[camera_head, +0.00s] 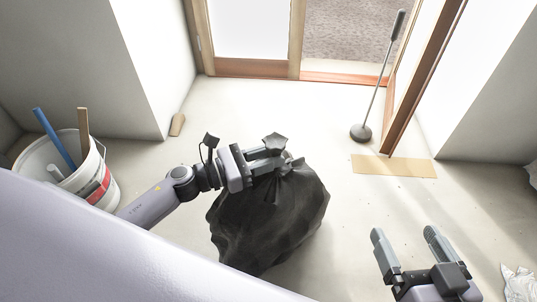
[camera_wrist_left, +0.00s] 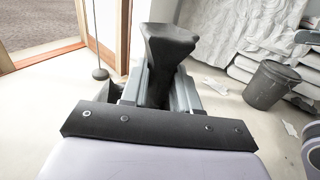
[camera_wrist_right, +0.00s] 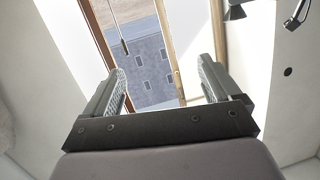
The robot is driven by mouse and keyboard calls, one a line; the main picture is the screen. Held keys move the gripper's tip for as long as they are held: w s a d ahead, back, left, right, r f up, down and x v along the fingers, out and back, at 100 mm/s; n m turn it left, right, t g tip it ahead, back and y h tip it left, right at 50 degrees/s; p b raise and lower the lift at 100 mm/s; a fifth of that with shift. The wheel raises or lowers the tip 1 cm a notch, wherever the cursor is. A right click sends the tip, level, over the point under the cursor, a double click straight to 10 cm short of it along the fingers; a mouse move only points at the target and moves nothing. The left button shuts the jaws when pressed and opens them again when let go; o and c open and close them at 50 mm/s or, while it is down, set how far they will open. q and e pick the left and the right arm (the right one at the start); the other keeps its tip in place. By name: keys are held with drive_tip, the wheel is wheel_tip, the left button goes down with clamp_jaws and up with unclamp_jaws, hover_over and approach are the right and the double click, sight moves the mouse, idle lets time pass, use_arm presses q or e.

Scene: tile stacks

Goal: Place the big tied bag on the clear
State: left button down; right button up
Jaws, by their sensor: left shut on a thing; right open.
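The big tied bag (camera_head: 268,222) is black and hangs or stands below my left gripper (camera_head: 268,158) in the head view. My left gripper is shut on the bag's gathered neck, and the knot sticks up above the fingers. In the left wrist view the dark knot (camera_wrist_left: 167,50) shows between the fingers. I cannot tell whether the bag's bottom touches the floor. My right gripper (camera_head: 405,240) is open and empty at the lower right, apart from the bag. Its two fingers also show spread in the right wrist view (camera_wrist_right: 163,88).
A white bucket (camera_head: 100,165) with tools stands at the left. A long-handled tool (camera_head: 376,90) stands by the open door (camera_head: 424,75). A tan board (camera_head: 394,166) and a small wood wedge (camera_head: 177,124) lie on the floor. The pale floor (camera_head: 270,112) before the doorway is clear.

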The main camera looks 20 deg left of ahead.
use_arm(q)
drive_tip(key=shift+w+r, duration=0.1)
drive_tip(key=shift+r, duration=0.15)
drive_tip(key=c, duration=1.2)
unclamp_jaws()
drive_tip(key=shift+f, duration=0.4)
drive_tip(key=o, duration=0.4)
use_arm(e)
drive_tip(key=shift+r, duration=0.1)
use_arm(q)
drive_tip(key=shift+r, duration=0.15)
use_arm(e)
drive_tip(key=shift+r, duration=0.1)
use_arm(q)
drive_tip(key=shift+s+a, duration=0.1)
drive_tip(key=shift+s, duration=0.1)
drive_tip(key=p+v, duration=0.1)
drive_tip(key=v, duration=1)
drive_tip(key=shift+s+a+r, duration=0.1)
drive_tip(key=shift+s+a, duration=0.1)
drive_tip(key=shift+s, duration=0.1)
use_arm(e)
drive_tip(key=shift+w+a+f+g, duration=0.15)
drive_tip(key=shift+a+f+g, duration=0.15)
drive_tip(key=shift+a+g, duration=0.1)
